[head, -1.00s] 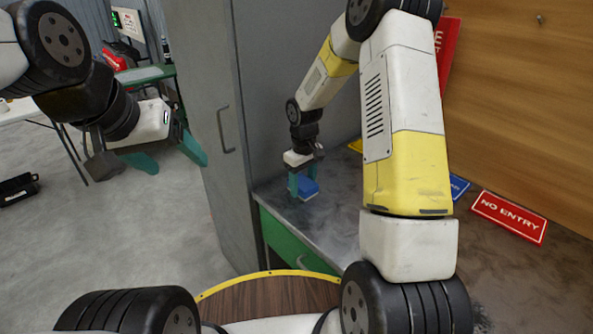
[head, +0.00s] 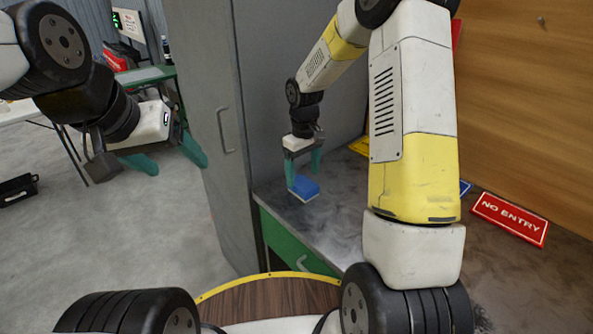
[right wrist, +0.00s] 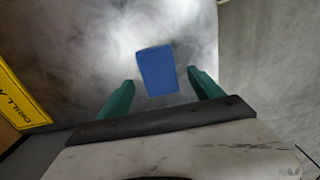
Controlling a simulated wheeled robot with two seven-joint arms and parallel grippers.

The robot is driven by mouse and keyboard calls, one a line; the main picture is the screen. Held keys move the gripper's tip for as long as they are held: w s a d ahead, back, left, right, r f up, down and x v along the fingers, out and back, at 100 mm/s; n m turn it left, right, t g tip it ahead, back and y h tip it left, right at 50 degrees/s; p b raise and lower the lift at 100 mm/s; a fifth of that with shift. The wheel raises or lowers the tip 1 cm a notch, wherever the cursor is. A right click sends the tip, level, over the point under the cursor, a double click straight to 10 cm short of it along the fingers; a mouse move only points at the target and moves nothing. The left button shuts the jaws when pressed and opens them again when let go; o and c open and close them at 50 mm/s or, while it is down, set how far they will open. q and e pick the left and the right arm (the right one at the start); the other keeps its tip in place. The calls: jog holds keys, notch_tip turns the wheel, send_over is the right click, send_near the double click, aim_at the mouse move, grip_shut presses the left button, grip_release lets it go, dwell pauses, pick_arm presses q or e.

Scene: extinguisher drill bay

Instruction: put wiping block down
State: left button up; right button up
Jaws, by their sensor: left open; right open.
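The wiping block (head: 304,187) is blue on top with a pale underside. It lies on the grey worktop near its left front edge, beside the tall grey cabinet. My right gripper (head: 303,182) is open above the block, its teal fingers apart. In the right wrist view the block (right wrist: 157,70) lies ahead of the open fingers (right wrist: 160,92), with gaps on both sides. My left gripper (head: 177,163) is open and empty over the floor at the left.
The grey cabinet (head: 205,120) stands left of the worktop (head: 335,222). A red NO ENTRY sign (head: 509,219) lies on the right of the worktop. A yellow sign (right wrist: 18,100) lies near my right gripper. A green table (head: 145,75) is at the back left.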

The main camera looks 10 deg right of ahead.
aim_at(303, 183)
jog(key=s+d+r+m+t, duration=0.1)
jog(key=s+r+m+t, duration=0.1)
jog(key=s+r, duration=0.6)
jog(key=s+d+r+m+t, duration=0.1)
jog(key=s+r, duration=0.3)
jog(key=r, duration=0.8)
jog(key=s+r+m+t+y, duration=0.2)
jog(key=s+r+m+t, duration=0.1)
jog(key=s, duration=1)
jog(key=shift+d, duration=0.3)
jog(key=shift+o, duration=0.4)
jog(key=shift+w, duration=0.1)
